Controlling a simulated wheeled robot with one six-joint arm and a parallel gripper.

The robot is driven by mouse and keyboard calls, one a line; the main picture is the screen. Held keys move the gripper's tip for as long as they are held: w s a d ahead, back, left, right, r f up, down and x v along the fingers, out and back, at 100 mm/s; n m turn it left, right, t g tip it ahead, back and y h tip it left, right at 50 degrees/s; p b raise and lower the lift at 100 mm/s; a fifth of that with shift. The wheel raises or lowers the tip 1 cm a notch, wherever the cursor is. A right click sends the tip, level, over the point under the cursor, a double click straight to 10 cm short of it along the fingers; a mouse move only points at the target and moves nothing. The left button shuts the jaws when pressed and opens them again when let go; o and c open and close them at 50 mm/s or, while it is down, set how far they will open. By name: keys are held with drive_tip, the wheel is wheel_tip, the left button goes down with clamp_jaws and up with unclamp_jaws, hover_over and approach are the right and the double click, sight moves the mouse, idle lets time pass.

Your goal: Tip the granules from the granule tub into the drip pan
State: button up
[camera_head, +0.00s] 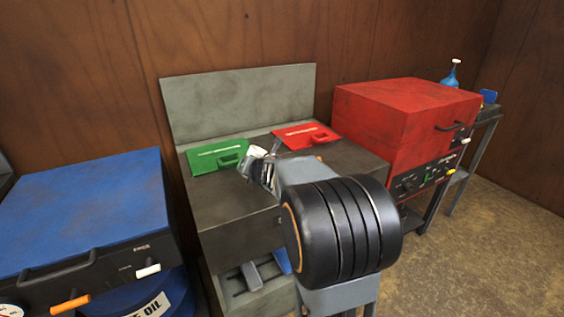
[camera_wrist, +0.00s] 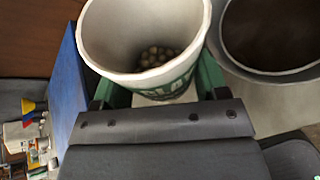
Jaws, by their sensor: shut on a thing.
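The granule tub (camera_wrist: 105,35) is white with a green marking and fills the upper middle of the wrist view. Small pale brown granules (camera_wrist: 155,57) lie at its bottom. My gripper (camera_wrist: 161,90) is shut on the tub. In the head view my gripper (camera_head: 264,172) is above the grey bench, with a small white part of the tub (camera_head: 253,153) showing. A round grey vessel with a dark brown inside (camera_wrist: 272,35) is close to the tub's right in the wrist view; I cannot tell if it is the drip pan.
A green handled panel (camera_head: 218,157) and a red one (camera_head: 306,136) lie on the grey bench (camera_head: 228,206), which has an upright back plate. A blue cabinet (camera_head: 85,208) stands left and a red cabinet (camera_head: 405,110) right. Open floor (camera_head: 490,250) lies at the right.

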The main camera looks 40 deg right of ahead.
sight(263, 156)
drive_tip(key=shift+d+r+m+y+p, duration=0.3)
drive_tip(key=shift+d+y+p, duration=0.1)
drive_tip(key=shift+p, duration=0.2)
drive_tip(key=shift+s+r+m+y+p, duration=0.1)
drive_tip(key=shift+r+m+y+p, duration=0.25)
drive_tip(key=shift+p, duration=0.55)
drive_tip(key=shift+f+m+y+p, duration=0.4)
drive_tip(key=shift+m+y+p, duration=0.15)
drive_tip(key=shift+m, duration=0.1)
drive_tip(key=shift+r+m+t+y+p, duration=0.35)
drive_tip(key=shift+r+p, duration=0.3)
drive_tip(key=shift+p, duration=0.55)
drive_tip(key=shift+f+m+y+p, duration=0.35)
drive_tip(key=shift+m+y+p, duration=0.15)
drive_tip(key=shift+m, duration=0.15)
drive_tip(key=shift+d+r+p, duration=0.3)
drive_tip(key=shift+p, duration=0.25)
drive_tip(key=shift+s+d+r+m+t+y+p, duration=0.1)
drive_tip(key=shift+d+r+m+t+y+p, duration=0.3)
drive_tip(key=shift+d+m+y+p, duration=0.5)
drive_tip(key=shift+a+h+p, duration=0.1)
drive_tip(key=shift+h+p, duration=0.15)
drive_tip(key=shift+p, duration=0.1)
drive_tip(key=shift+s+d+r+m+t+y+p, duration=0.1)
drive_tip(key=shift+d+r+m+t+y+p, duration=0.35)
drive_tip(key=shift+r+m+y+p, duration=0.35)
